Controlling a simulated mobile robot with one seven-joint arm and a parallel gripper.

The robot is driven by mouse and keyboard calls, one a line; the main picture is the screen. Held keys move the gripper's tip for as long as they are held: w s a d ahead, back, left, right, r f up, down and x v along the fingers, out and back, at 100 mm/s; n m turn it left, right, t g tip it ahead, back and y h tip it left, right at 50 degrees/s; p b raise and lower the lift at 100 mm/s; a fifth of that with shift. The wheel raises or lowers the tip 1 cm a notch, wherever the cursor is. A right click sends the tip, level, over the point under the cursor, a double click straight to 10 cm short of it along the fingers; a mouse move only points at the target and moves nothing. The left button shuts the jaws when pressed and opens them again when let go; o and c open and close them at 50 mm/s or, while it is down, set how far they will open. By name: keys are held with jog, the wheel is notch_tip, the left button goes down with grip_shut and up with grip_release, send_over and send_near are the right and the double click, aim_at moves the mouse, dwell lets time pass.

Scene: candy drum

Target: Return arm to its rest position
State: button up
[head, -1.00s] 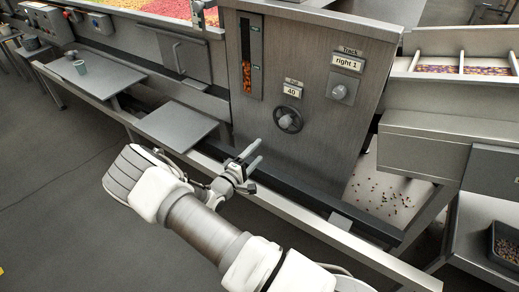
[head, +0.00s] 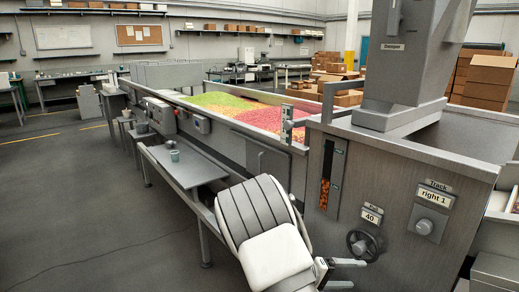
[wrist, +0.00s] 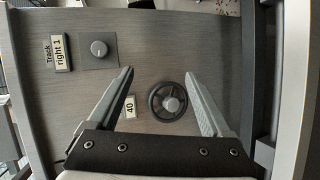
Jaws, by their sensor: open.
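My gripper (head: 346,273) is at the lower middle of the head view, in front of the grey machine panel (head: 390,190). Its two fingers are apart with nothing between them. In the wrist view the open fingers (wrist: 160,105) point toward the panel. The round handwheel (wrist: 167,102) shows between them, apart from the fingers as far as I can tell. The wheel (head: 362,245) also shows just above my gripper in the head view. My white and grey arm is folded at the bottom middle and hides part of the machine's side.
A track knob (head: 424,226) labelled "right 1" and a label "40" (head: 371,215) are on the panel. A side shelf (head: 185,168) carries a small cup (head: 175,156). Coloured candy (head: 245,112) fills the long trough behind. The floor at left is clear.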

jog(key=s+a+r+m+t+y, duration=0.1)
jog(key=s+a+r+y, duration=0.2)
jog(key=s+r+y, duration=0.35)
jog(key=s+a+r+t+y, duration=0.1)
jog(key=s+a+r+y, duration=0.25)
jog(key=s+r, duration=0.6)
jog(key=s+a+r+m+y, duration=0.1)
jog(key=s+a+r+y, duration=0.4)
jog(key=s, duration=0.5)
notch_tip(320, 180, up, 14)
jog(key=d+h+p, duration=0.1)
jog(key=p, duration=1.2)
jog(key=shift+w+r+p, duration=0.15)
jog(key=shift+w+p, duration=0.05)
jog(key=shift+p, duration=0.15)
